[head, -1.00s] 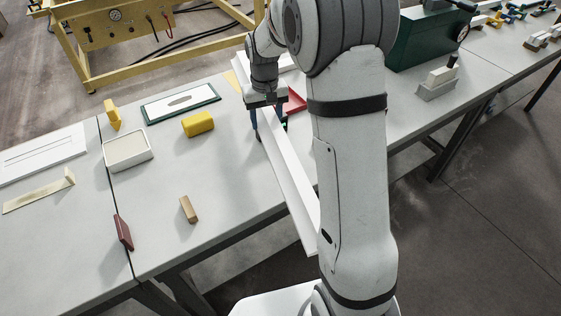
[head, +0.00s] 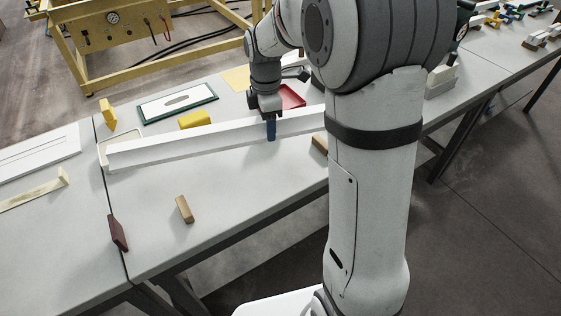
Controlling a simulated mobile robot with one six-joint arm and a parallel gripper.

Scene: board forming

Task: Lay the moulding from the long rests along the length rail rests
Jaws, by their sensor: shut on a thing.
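The white moulding (head: 200,142) is a long straight bar that spans the table from the left seam towards my arm. My gripper (head: 271,130) is shut on it, with a blue finger showing on its near side. The moulding looks held above the table, but its height is hard to tell. Its right end is hidden behind my arm. A wooden block (head: 184,209) stands on the table in front of it. Another wooden block (head: 319,144) shows partly beside my arm. I cannot tell whether these blocks are rests of the rail.
A green-framed panel (head: 178,103), a red tray (head: 292,97) and a dark red block (head: 118,233) lie around. The table's front middle is mostly clear.

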